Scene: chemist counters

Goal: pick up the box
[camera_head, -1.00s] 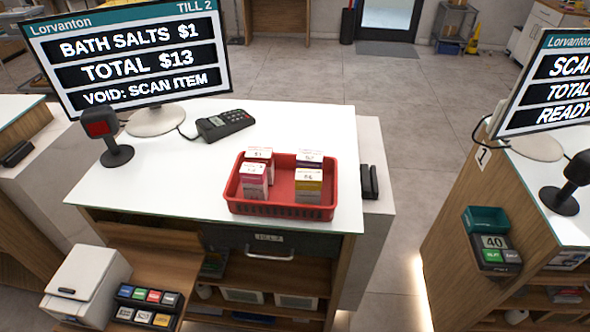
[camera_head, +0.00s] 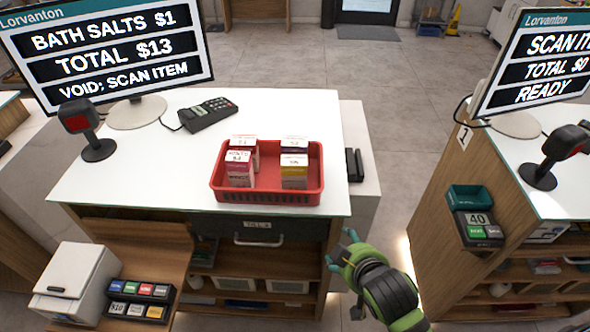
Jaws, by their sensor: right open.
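Several small white-topped boxes stand upright in a red basket (camera_head: 266,197) on the white counter. A pink box (camera_head: 239,170) is front left, with another pinkish box (camera_head: 246,146) behind it. A yellow box (camera_head: 294,172) is front right, with a purple box (camera_head: 294,144) behind it. Price labels on their tops are too small to read surely. My right gripper (camera_head: 341,251), green and dark with teal tips, is open and empty. It is to the lower right of the basket, by the counter's front right corner, touching no box. My left gripper is not in view.
A till screen (camera_head: 108,55) reads bath salts $1, total $13, void: scan item. A scanner (camera_head: 90,135) and card terminal (camera_head: 207,113) stand on the counter's left. A drawer (camera_head: 259,231) is below the basket. A second counter (camera_head: 470,150) is at right, across a floor gap.

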